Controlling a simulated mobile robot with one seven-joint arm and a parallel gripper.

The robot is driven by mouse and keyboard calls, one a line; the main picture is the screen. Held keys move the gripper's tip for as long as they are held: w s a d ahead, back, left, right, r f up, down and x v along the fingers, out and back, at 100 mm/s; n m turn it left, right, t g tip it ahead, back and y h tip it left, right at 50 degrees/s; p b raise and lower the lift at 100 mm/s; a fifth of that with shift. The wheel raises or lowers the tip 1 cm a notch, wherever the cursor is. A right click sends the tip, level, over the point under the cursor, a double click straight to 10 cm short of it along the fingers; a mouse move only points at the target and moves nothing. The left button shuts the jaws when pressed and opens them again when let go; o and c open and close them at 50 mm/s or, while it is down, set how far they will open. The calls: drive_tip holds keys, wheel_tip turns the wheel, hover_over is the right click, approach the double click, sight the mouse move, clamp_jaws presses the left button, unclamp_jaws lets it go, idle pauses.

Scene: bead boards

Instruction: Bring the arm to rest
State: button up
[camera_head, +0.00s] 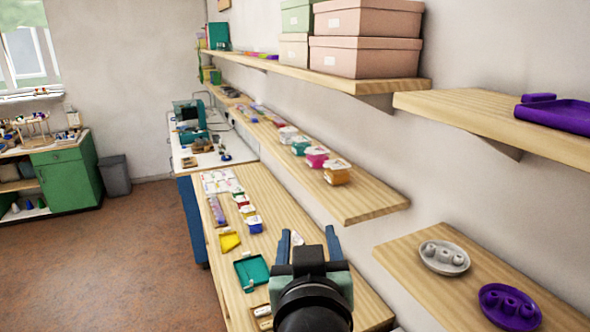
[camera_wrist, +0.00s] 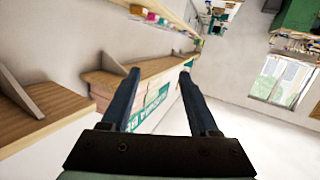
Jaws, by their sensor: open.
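My gripper (camera_head: 308,243) shows in the head view at the lower middle, raised in front of the wooden workbench (camera_head: 278,205). Its two blue-grey fingers stand apart with nothing between them. In the wrist view the gripper (camera_wrist: 160,85) is also open and empty, and that picture is turned, with the shelves running at a slant and the window to the right. The part of the bench behind my gripper and wrist is hidden in the head view.
On the bench are a teal tray (camera_head: 251,271), a yellow piece (camera_head: 229,241) and several small coloured boxes. A wall shelf (camera_head: 362,205) with lidded tubs runs beside the gripper. A lower right shelf holds a grey dish (camera_head: 444,257) and a purple dish (camera_head: 510,306). The floor (camera_head: 110,260) at left is clear.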

drive_tip(key=s+a+r+t+b, duration=0.1)
drive_tip(key=s+r+t+b, duration=0.3)
drive_tip(key=r, duration=0.6)
drive_tip(key=s+a+r+t+b, duration=0.1)
drive_tip(key=s+r+t+b, duration=0.3)
drive_tip(key=s+r+t, duration=0.3)
wheel_tip(320, 180, up, 3)
drive_tip(key=s, duration=0.2)
drive_tip(key=shift+s+a+m+y, duration=0.3)
drive_tip(key=shift+a, duration=0.1)
drive_tip(key=shift+d+f, duration=0.15)
